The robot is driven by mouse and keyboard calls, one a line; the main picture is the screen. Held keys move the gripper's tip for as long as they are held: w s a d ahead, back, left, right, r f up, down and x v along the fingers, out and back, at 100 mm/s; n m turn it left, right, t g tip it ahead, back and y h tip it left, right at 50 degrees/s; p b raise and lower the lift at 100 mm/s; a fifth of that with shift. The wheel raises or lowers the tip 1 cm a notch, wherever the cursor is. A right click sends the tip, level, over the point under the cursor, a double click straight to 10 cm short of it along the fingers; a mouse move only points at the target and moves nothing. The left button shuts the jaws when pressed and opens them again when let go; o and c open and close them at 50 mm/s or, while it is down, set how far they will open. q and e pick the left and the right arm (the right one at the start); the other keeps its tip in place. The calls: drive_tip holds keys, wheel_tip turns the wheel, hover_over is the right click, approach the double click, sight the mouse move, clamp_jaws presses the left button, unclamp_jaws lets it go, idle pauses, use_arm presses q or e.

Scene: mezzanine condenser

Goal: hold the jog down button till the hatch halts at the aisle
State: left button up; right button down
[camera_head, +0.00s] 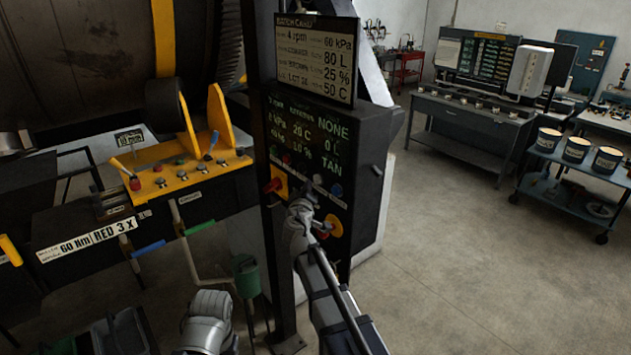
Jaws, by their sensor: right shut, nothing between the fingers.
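A dark control panel (362,138) stands on a post in the middle, with lit green text and a row of small buttons below it. My right gripper (300,206) is shut and empty at the panel's lower part, covering some controls. Contact is unclear. I cannot read which button is jog down. The large brown drum (75,55) fills the upper left; no hatch is clearly visible. My left gripper's fingers are not seen.
A batch card screen (317,60) is above the panel. A yellow lever console (180,180) stands left of the post, with a green container (246,275) below. A grey bench (465,115) and blue cart (575,175) are at right. The floor (480,270) between is clear.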

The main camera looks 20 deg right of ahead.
drive_tip(key=shift+w+d, duration=0.1)
drive_tip(key=shift+d, duration=0.05)
idle(0.7)
drive_tip(key=shift+d, duration=0.3)
drive_tip(key=shift+w+d, duration=0.25)
drive_tip(key=shift+d, duration=0.15)
idle(0.7)
drive_tip(key=shift+a, duration=0.1)
idle(2.3)
drive_tip(key=shift+s+a, duration=0.35)
drive_tip(key=shift+a, duration=0.35)
drive_tip(key=shift+a, duration=0.1)
drive_tip(key=a, duration=0.1)
drive_tip(key=s+a, duration=0.1)
drive_tip(key=a, duration=0.2)
drive_tip(key=shift+s+a, duration=0.3)
drive_tip(key=shift+s, duration=0.05)
